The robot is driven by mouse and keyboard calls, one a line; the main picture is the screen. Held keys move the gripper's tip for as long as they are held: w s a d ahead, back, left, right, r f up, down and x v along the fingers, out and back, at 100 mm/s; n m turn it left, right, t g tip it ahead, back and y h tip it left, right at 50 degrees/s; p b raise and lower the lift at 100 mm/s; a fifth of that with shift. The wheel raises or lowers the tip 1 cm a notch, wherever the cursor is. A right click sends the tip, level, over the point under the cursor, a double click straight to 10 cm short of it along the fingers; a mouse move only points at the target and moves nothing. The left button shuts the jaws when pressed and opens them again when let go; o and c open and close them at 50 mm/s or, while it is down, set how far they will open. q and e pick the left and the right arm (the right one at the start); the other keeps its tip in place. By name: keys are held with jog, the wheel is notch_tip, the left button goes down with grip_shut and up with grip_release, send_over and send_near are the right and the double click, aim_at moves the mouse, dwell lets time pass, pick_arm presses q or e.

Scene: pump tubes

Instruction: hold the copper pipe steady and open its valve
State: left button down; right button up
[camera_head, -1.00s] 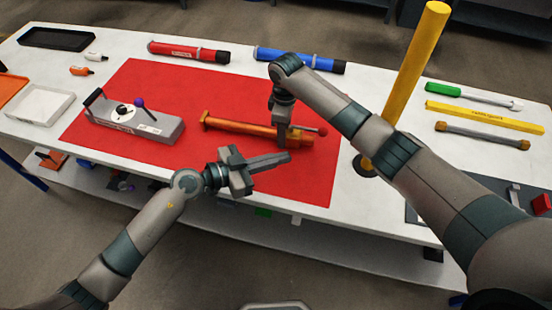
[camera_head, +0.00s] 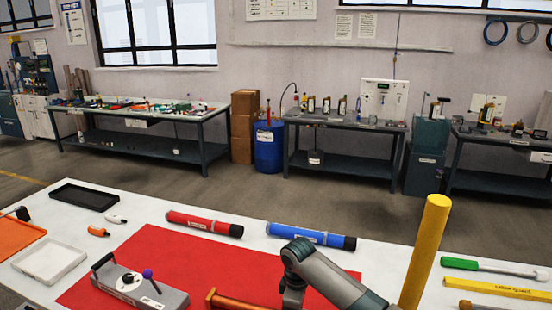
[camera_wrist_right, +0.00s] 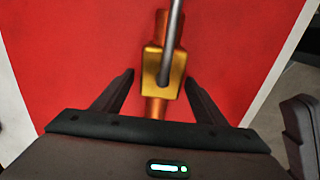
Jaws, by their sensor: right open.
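The copper pipe (camera_head: 228,302) lies on the red mat (camera_head: 192,258), with only its left end showing at the bottom edge of the head view. In the right wrist view, the pipe's brass valve body (camera_wrist_right: 150,62) sits just ahead of my right gripper (camera_wrist_right: 158,78), with a grey lever rod (camera_wrist_right: 173,35) above it. My right gripper is open, its fingers spread on either side of the pipe. In the head view, my right arm hangs over the mat and its jaws are below the frame. My left gripper is not seen.
A grey block with a purple-knobbed lever (camera_head: 140,290) stands left of the pipe. A yellow post (camera_head: 425,250) rises right of my right arm. Red (camera_head: 205,223) and blue (camera_head: 310,236) tubes lie behind the mat. White (camera_head: 50,260) and black (camera_head: 84,196) trays are at left.

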notch_tip(320, 180, up, 12)
dwell(0.6)
jog(key=shift+s+f, duration=0.1)
jog(key=shift+f, duration=0.05)
